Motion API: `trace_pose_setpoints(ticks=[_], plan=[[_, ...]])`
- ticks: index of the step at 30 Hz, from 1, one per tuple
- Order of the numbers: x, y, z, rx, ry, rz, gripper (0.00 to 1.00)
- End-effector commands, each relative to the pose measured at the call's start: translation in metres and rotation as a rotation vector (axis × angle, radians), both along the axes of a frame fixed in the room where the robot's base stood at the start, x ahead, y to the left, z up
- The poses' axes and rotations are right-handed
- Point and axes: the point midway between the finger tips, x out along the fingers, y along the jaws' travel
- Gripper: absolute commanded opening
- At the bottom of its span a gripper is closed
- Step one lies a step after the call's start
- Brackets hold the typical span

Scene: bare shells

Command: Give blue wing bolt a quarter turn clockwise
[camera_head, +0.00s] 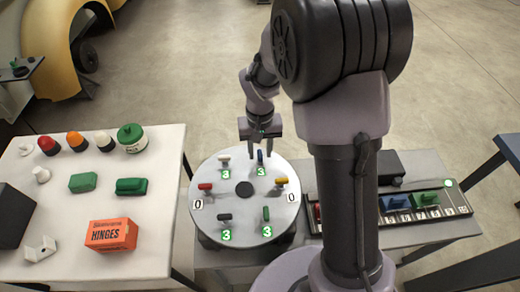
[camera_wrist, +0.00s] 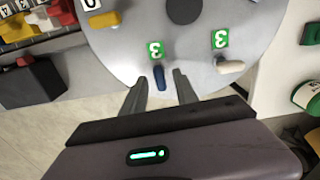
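The blue wing bolt (camera_head: 260,156) stands at the far edge of a round grey disc (camera_head: 244,215). It also shows in the wrist view (camera_wrist: 160,77), its wing pointing roughly along the line away from my gripper. A green label with a 3 (camera_head: 261,170) lies beside it, toward the disc's middle. My gripper (camera_head: 260,153) points down at the bolt and is open. In the wrist view its two fingers (camera_wrist: 159,76) stand on either side of the blue bolt, with a visible gap on each side. I cannot tell the exact height of the fingertips.
White (camera_head: 224,158), red (camera_head: 205,186), yellow (camera_head: 281,181), black (camera_head: 224,217) and green (camera_head: 266,213) bolts share the disc. A white table (camera_head: 75,265) with an orange hinges box (camera_head: 111,235) stands left. A rack of coloured parts (camera_head: 410,204) lies right, partly behind my arm.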

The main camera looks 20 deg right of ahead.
Motion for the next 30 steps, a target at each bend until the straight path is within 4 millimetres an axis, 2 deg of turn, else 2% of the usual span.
trace_pose_setpoints(ticks=[5, 8, 11, 18, 21, 25, 30], plan=[[0.0, 0.0, 0.001, 0.0, 0.001, 0.0, 0.35], [0.0, 0.0, 0.013, 0.0, -0.001, 0.0, 0.35], [0.001, 0.0, 0.042, 0.0, -0.004, 0.001, 0.35], [0.001, 0.0, 0.124, -0.001, -0.004, 0.0, 0.35], [0.0, 0.0, 0.149, 0.001, -0.002, -0.001, 0.35], [0.0, 0.0, 0.168, 0.0, 0.0, 0.0, 0.35], [0.0, 0.0, 0.175, 0.0, 0.001, 0.0, 0.35]])
